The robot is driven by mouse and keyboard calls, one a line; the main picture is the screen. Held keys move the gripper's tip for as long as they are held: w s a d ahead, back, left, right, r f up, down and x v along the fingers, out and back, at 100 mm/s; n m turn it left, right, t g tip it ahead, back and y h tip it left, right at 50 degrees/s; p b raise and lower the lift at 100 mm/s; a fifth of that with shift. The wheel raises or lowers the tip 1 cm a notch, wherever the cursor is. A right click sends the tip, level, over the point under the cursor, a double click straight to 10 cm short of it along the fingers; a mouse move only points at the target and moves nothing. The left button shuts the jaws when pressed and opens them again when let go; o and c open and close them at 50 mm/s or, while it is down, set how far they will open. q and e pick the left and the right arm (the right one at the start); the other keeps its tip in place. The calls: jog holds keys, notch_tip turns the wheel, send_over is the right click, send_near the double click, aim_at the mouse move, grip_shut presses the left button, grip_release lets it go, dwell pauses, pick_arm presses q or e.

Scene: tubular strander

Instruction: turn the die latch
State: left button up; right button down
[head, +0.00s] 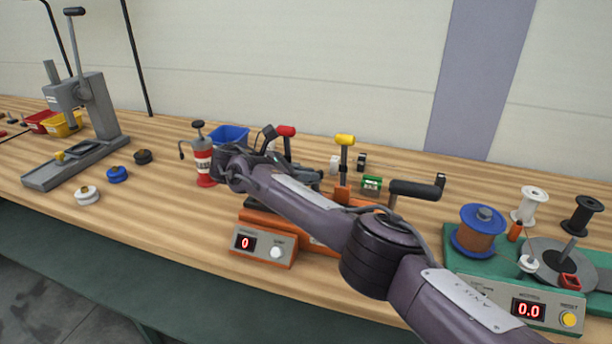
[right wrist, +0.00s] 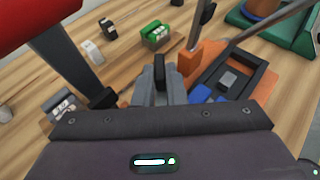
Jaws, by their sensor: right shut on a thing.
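My right gripper (right wrist: 160,82) is shut on a small black upright piece (right wrist: 160,68), which looks like the die latch lever. In the head view my right arm crosses in front of the orange press (head: 262,247), and the gripper's dark fingers are mostly hidden among the parts above it. The press has a red-handled lever (head: 286,131), which also shows large at left in the right wrist view (right wrist: 40,18), and its display reads 0. The latch's base is hidden by the fingers. My left gripper is not in view.
A green spool station (head: 480,275) stands at right.

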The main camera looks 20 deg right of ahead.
jog(key=c, duration=1.5)
grip_release()
jog(key=shift+r, duration=0.1)
